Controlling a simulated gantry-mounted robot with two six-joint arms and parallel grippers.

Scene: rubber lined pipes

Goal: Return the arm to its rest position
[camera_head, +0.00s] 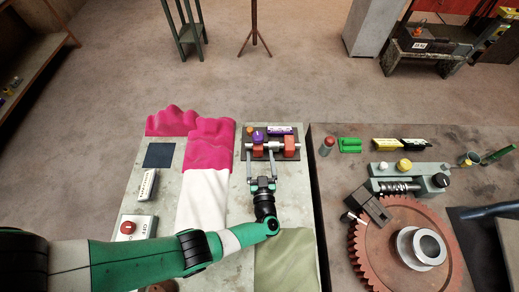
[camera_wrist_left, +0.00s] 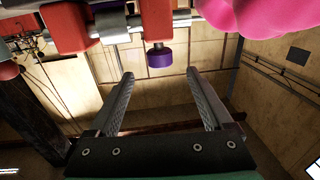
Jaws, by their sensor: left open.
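My left gripper (camera_head: 262,167) is at the near side of a dark board (camera_head: 245,158) that carries a grey pipe (camera_head: 273,147) with red blocks (camera_head: 290,151). In the left wrist view my left gripper (camera_wrist_left: 160,76) has its two fingers wide apart with nothing between them. The red blocks (camera_wrist_left: 66,24) and the grey pipe (camera_wrist_left: 109,18) are beyond the fingertips there, and a purple cap (camera_wrist_left: 159,58) hangs below one block. Whether a finger touches the pipe I cannot tell. My right gripper is not in view.
Left of the board lies a pink and white cloth (camera_head: 207,195), with a red-button box (camera_head: 137,228) further left. On the darker table at right are a large rust-red gear (camera_head: 378,255), a grey vise-like block (camera_head: 410,180) and small coloured parts (camera_head: 349,145).

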